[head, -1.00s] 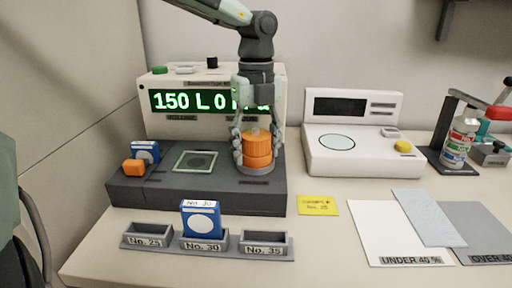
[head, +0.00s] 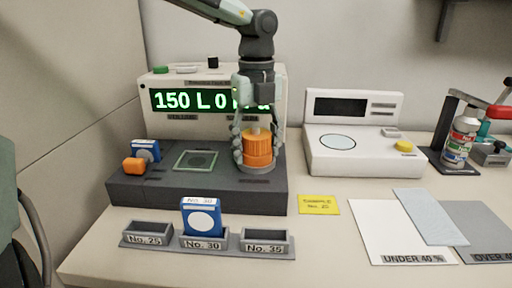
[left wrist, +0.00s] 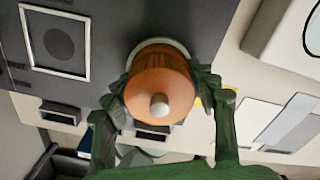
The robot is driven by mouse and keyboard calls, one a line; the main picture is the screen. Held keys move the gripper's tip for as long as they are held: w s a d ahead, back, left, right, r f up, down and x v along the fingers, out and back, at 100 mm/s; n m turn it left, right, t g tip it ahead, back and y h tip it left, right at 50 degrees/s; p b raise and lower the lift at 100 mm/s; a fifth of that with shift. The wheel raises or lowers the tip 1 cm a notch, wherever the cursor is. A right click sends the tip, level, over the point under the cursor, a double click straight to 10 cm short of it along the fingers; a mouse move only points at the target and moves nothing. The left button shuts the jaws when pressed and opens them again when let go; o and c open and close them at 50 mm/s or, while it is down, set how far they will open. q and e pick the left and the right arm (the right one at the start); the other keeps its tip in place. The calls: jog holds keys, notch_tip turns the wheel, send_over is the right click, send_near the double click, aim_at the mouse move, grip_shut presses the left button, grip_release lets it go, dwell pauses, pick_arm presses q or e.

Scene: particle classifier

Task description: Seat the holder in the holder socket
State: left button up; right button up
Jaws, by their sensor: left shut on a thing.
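The holder (head: 258,150) is an orange cylinder with a pale knob on top, standing upright on the right part of the dark instrument base. My left gripper (head: 259,145) is shut on it from above, with fingers on both sides. The holder socket (head: 257,169) shows as a grey ring directly under the holder; its inside is hidden, so I cannot tell how deep the holder sits. In the left wrist view the holder (left wrist: 172,88) is between the fingers of my left gripper (left wrist: 163,92), with part of the pale ring (left wrist: 160,42) behind it. My right gripper is not in view.
The display unit (head: 160,122) stands behind the base. A three-slot rack (head: 203,244) with a blue box (head: 200,218) is in front. A white scale (head: 350,155) stands right.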

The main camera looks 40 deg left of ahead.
pick_arm(q)
jog(key=shift+s+d+f, duration=0.1)
jog(key=shift+s+f, duration=0.15)
jog(key=shift+f, duration=0.3)
jog(key=o, duration=1.4)
jog(key=shift+f, duration=0.1)
jog(key=o, duration=0.4)
jog(key=shift+w+f, duration=0.1)
jog(key=shift+f, duration=0.05)
jog(key=shift+c, duration=0.2)
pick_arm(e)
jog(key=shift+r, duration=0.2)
pick_arm(q)
jog(key=shift+r, duration=0.35)
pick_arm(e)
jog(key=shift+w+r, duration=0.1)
pick_arm(q)
jog(key=shift+w+r+p, duration=0.1)
jog(key=shift+r+p, duration=0.1)
jog(key=shift+p, duration=0.1)
jog(key=shift+r+p, duration=0.6)
jog(key=shift+p, duration=0.15)
notch_tip(320, 180, up, 12)
jog(key=shift+f+b, duration=0.2)
jog(key=shift+b, duration=0.1)
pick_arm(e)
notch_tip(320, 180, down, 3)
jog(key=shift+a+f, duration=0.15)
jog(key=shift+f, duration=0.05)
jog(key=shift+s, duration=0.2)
